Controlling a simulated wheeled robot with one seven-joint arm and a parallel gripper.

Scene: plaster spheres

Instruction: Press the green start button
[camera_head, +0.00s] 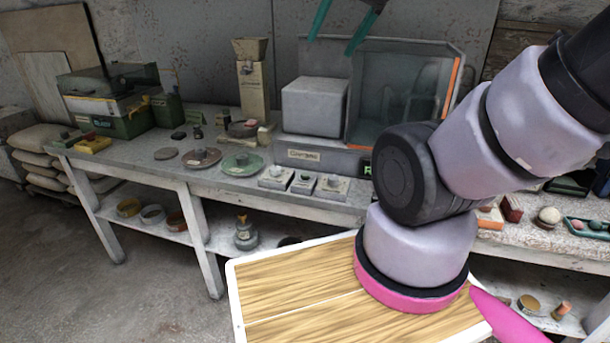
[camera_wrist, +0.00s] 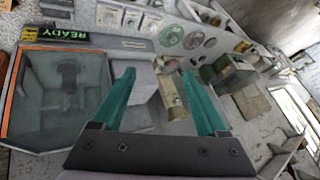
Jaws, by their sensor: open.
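Three small pale button boxes stand in a row along the front edge of the bench: a left box (camera_head: 275,178), a middle box (camera_head: 304,182) and a right box (camera_head: 332,187). The middle one's button looks dark green, but it is too small to be sure. The boxes also show at the top of the wrist view, the middle one (camera_wrist: 130,19) among them. My gripper (camera_head: 337,32) is high above the back of the bench, in front of the grey wall panel. Its teal fingers (camera_wrist: 158,75) are spread, empty, and apart from the boxes.
Behind the boxes stands a machine with a glass-fronted cabinet (camera_head: 405,95), a pale block (camera_head: 314,106) and a green READY display (camera_wrist: 62,37). Left are a hopper column (camera_head: 253,88), round discs (camera_head: 242,163) and a green machine (camera_head: 112,98). A wooden-topped surface (camera_head: 300,290) lies in front.

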